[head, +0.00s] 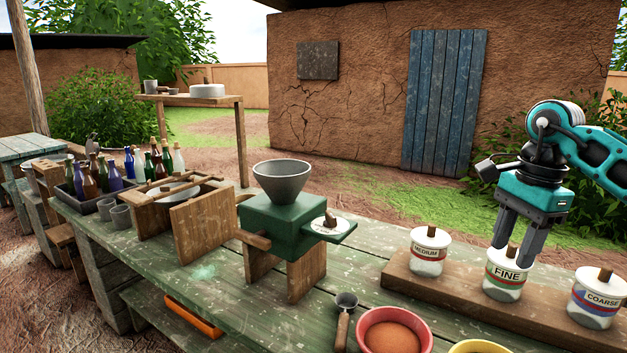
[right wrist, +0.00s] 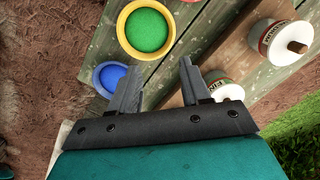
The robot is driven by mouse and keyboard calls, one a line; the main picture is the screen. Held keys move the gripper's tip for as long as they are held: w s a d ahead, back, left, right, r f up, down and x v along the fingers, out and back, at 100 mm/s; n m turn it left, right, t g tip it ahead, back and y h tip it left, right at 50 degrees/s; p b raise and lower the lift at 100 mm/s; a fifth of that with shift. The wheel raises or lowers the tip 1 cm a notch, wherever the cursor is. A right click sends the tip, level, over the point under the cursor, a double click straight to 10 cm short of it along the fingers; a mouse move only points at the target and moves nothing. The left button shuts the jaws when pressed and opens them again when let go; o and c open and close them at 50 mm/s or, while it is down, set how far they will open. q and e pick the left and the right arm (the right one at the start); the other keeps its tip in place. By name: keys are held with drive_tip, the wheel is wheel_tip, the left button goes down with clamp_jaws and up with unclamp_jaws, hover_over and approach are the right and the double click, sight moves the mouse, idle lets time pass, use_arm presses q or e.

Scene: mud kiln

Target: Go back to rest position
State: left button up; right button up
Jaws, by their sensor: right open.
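My right gripper (head: 513,250) is open, pointing down at the jar labelled FINE (head: 503,284) on the wooden plank. In the right wrist view the gripper (right wrist: 158,72) has nothing between its fingers. There the FINE jar (right wrist: 226,90) lies outside the right finger and is partly hidden by it. The jar stands upright with its white lid and wooden knob. The MEDIUM jar (head: 429,262) stands to its left and the COARSE jar (head: 597,310) to its right. My left gripper is not in view.
A green grinder with a grey funnel (head: 281,180) stands mid-table. A red bowl (head: 361,327) and a scoop (head: 343,322) are in front. The right wrist view shows a yellow-rimmed bowl (right wrist: 122,30) and a blue bowl (right wrist: 100,73). Bottles (head: 105,175) stand at the left.

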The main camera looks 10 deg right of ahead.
drive_tip(key=w+a+f+y, duration=0.2)
drive_tip(key=a+f+y, duration=0.45)
drive_tip(key=a, duration=0.75)
drive_tip(key=s+a+f+m+t+y, duration=0.1)
drive_tip(key=s+a+m+t+y, duration=0.15)
drive_tip(key=a+m+y, duration=0.5)
drive_tip(key=s+a+f+m+t+y, duration=0.2)
drive_tip(key=a+m+t+y, duration=0.15)
drive_tip(key=a+m, duration=0.6)
drive_tip(key=d+f+m+t+h, duration=0.5)
drive_tip(key=f+m+t+h, duration=0.5)
drive_tip(key=m, duration=1.1)
drive_tip(key=s+d+f+m+g+h, duration=0.2)
drive_tip(key=s+d+f+m+h, duration=0.1)
drive_tip(key=s+f+m, duration=0.4)
drive_tip(key=s+d+f+m+g+h, duration=0.3)
drive_tip(key=s+f+m, duration=0.4)
drive_tip(key=f, duration=0.2)
drive_tip(key=shift+m, duration=0.3)
